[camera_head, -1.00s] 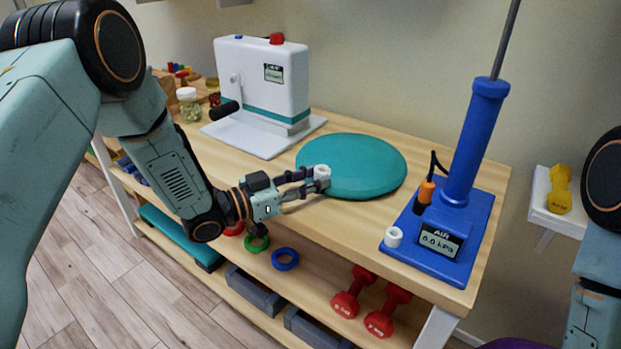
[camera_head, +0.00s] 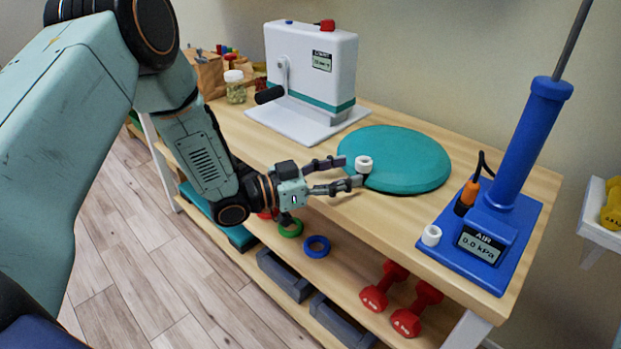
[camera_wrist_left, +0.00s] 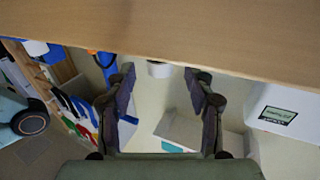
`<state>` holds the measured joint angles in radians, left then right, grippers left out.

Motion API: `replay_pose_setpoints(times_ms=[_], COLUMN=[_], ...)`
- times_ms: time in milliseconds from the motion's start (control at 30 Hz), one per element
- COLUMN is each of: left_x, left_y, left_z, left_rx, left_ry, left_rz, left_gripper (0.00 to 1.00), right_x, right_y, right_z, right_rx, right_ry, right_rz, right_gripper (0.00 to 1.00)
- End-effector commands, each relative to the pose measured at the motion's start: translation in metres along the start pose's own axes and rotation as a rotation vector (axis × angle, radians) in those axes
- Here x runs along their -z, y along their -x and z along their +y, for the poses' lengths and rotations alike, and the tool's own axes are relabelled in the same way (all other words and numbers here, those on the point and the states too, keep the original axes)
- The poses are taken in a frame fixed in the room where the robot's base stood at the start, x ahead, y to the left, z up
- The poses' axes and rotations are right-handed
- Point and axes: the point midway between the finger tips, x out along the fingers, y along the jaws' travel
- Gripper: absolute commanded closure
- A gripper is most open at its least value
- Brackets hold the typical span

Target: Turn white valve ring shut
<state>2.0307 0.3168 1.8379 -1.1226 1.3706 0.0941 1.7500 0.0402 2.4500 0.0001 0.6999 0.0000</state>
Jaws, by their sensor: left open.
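A white valve ring (camera_head: 363,164) stands at the near left edge of the teal round cushion (camera_head: 410,152) in the head view. My left gripper (camera_head: 352,171) is open, its two fingers pointing at the ring. The ring is at the fingertips, not clasped; I cannot tell whether a finger touches it. In the left wrist view a small white round piece (camera_wrist_left: 160,70) shows between the open fingers (camera_wrist_left: 161,80). A second white ring (camera_head: 431,235) is on the blue air pump (camera_head: 522,150), beside its display reading 0.0 kPa. My right gripper is not in view.
A white machine (camera_head: 310,70) with a dark-gripped lever stands behind the left gripper on the wooden bench (camera_head: 400,228). A jar (camera_head: 234,87) stands to its left. Red dumbbells (camera_head: 385,287), a green ring and a blue ring (camera_head: 316,247) are on the shelf below.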

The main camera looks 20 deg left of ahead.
Motion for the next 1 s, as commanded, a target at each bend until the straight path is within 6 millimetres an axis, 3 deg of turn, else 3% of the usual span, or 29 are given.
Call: replay_pose_setpoints(times_ms=[500,733,1000], left_x=[0.001,0.0,0.0], left_y=[0.073,0.09,0.096], left_z=[-0.001,-0.001,0.0], left_rx=[0.005,0.002,-0.001], left_ry=[0.002,0.001,0.0], left_rz=[0.003,0.0,0.0], left_gripper=[0.46,0.46,0.46], right_x=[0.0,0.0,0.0], right_y=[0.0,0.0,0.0], right_z=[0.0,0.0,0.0], right_rx=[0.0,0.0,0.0], right_ry=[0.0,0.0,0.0], right_rz=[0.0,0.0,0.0], right_gripper=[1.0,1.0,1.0])
